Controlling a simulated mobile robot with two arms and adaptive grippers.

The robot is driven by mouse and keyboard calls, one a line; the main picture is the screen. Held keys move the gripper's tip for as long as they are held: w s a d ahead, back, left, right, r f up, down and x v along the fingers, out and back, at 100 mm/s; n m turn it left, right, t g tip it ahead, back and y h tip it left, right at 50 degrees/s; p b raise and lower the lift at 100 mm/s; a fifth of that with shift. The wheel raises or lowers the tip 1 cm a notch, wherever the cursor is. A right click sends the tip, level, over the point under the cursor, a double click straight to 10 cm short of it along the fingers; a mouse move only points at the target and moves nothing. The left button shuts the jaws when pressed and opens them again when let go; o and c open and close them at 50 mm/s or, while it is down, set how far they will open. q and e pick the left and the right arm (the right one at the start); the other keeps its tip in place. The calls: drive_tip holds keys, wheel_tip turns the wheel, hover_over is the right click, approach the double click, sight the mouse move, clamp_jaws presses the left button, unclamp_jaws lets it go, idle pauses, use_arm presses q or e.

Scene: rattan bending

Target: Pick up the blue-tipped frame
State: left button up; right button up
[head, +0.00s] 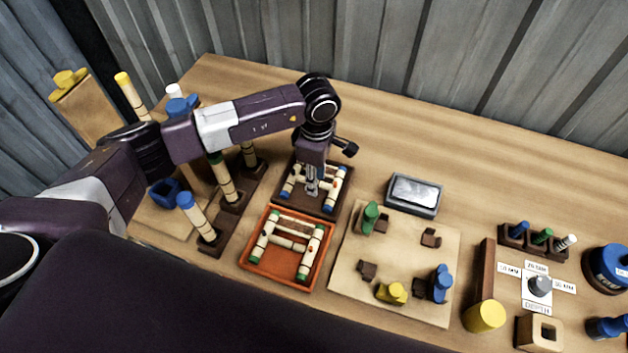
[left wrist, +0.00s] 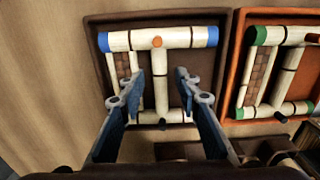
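The blue-tipped frame (head: 336,186) is made of cream rattan pieces with blue ends and lies in a dark brown tray (head: 325,209). In the left wrist view the frame (left wrist: 178,38) shows a top bar with blue ends, an orange spot and a middle bar. My left gripper (head: 312,188) points down over the frame. In the left wrist view my left gripper (left wrist: 160,88) is open, with its fingers on either side of the middle bar; contact cannot be told. The fingers hide part of the frame. My right gripper is not in view.
An orange tray (head: 246,279) with a green-tipped frame (head: 315,243) sits close beside the brown tray. Upright rattan poles (head: 225,182) stand in holders to the left. A pegged board (head: 400,250) and a grey device (head: 414,193) lie to the right.

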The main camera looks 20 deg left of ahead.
use_arm(q)
clamp_jaws()
drive_tip(key=shift+r, duration=0.15)
